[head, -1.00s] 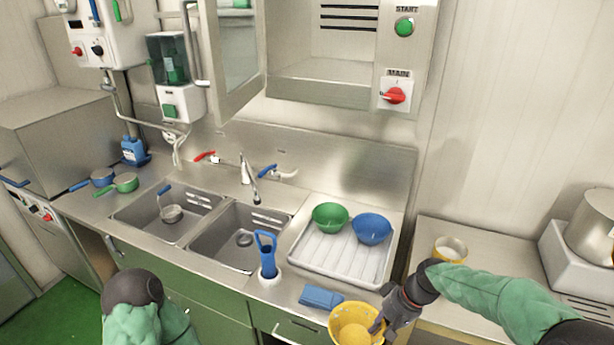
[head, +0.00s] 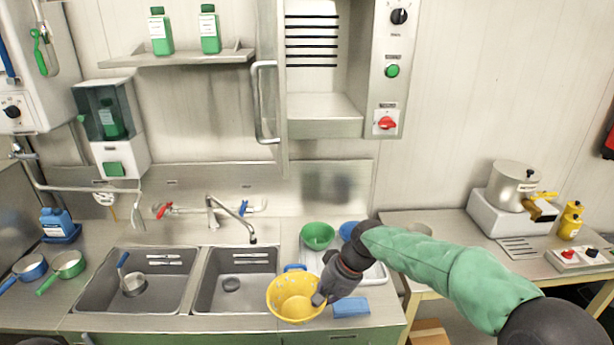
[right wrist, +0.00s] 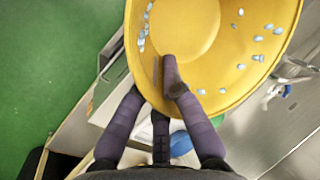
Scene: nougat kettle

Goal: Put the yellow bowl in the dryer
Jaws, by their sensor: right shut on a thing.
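The yellow bowl (head: 293,298) is held by its rim in my right gripper (head: 320,297), in front of the right sink and draining tray. In the right wrist view the bowl (right wrist: 225,50) fills the upper right, with pale blue drops on its surface. The fingers of my right gripper (right wrist: 172,78) are shut on its rim. The dryer (head: 325,112) is the steel wall cabinet above the counter, with a green button and red switch on its right panel. Its door (head: 266,100) stands open on the left side. Its inner floor looks empty. My left gripper is not in view.
A green bowl (head: 318,234) and a blue bowl (head: 348,231) sit on the draining tray (head: 376,272), partly behind my right arm. A blue cloth (head: 350,307) lies at the counter front. The faucet (head: 232,217) rises behind the sinks. A shelf (head: 180,58) is left of the dryer.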

